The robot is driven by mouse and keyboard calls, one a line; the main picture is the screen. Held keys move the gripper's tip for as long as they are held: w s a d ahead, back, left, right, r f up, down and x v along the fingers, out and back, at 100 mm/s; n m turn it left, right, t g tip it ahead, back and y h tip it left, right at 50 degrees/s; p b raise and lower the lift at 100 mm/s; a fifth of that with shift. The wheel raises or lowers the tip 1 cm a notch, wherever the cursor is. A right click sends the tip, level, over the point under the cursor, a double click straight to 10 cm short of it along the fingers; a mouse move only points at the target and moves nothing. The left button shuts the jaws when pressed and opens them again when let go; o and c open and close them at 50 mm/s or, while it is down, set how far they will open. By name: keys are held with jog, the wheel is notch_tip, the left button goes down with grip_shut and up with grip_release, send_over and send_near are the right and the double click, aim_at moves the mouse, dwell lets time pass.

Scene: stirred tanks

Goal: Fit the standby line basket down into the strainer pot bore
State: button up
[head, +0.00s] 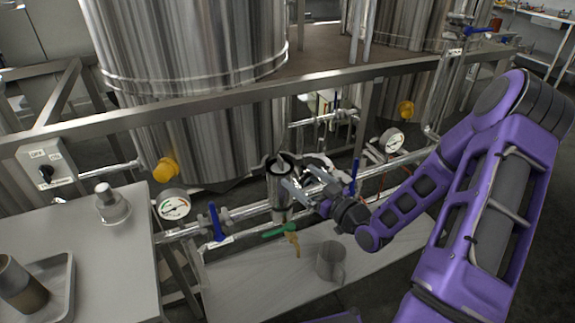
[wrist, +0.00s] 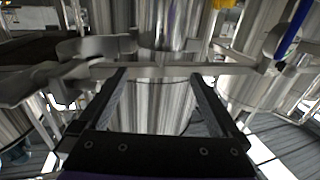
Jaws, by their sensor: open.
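The strainer pot (head: 279,187) is an upright steel cylinder on the pipe run in the middle of the head view. I see nothing clamped between the fingers.
A dark and brown cylinder (head: 22,285) stands in a tray (head: 68,290) on the left bench. A knobbed steel part (head: 112,204) stands behind it. A grey jug (head: 330,262) is on the low bench. Valve handles, gauges and a frame rail (head: 230,98) crowd the pot.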

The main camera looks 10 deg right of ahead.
jog(key=v, duration=0.5)
jog(key=shift+s+r, duration=0.1)
dwell(0.3)
